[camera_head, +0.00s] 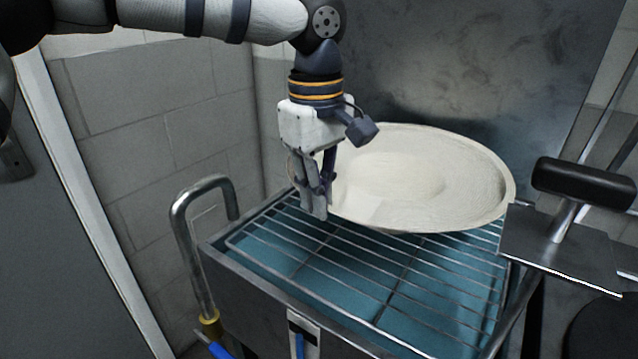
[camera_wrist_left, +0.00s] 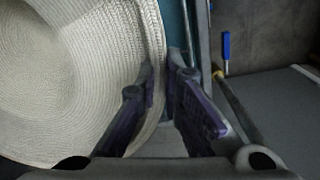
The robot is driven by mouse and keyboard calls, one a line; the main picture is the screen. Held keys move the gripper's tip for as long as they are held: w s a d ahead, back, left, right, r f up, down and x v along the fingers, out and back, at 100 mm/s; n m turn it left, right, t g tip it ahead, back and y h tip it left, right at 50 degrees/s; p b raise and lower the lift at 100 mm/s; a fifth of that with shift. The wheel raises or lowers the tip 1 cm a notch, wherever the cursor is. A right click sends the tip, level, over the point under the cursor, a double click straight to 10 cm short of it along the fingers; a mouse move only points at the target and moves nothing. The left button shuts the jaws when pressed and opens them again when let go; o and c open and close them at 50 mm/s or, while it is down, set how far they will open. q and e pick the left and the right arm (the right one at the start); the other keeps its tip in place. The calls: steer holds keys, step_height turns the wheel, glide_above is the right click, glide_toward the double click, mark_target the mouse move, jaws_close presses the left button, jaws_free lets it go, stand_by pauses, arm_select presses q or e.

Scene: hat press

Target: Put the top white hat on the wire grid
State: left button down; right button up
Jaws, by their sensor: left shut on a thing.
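The white hat (camera_head: 425,180) is wide-brimmed with a woven texture, and it is at the back half of the wire grid (camera_head: 330,265). I cannot tell whether it touches the bars or is just above them. My left gripper (camera_head: 318,205) points down at the hat's left edge and is shut on its brim. In the left wrist view the hat (camera_wrist_left: 70,70) fills the left side, with its brim between the fingers (camera_wrist_left: 165,85). The right gripper is not in view.
The grid covers a metal tub with blue inside (camera_head: 265,253). A bent metal pipe (camera_head: 178,235) rises at its left. A black-handled lever (camera_head: 585,183) and plate stand at the right. A dark metal panel (camera_head: 470,65) is behind. The grid's front is clear.

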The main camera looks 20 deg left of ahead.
arm_select(q)
steer(key=shift+f, duration=0.55)
stand_by(0.8)
steer(key=c, duration=1.7)
jaws_free()
steer(key=shift+o, duration=0.2)
step_height(320, 180, up, 12)
steer(key=shift+s, duration=0.2)
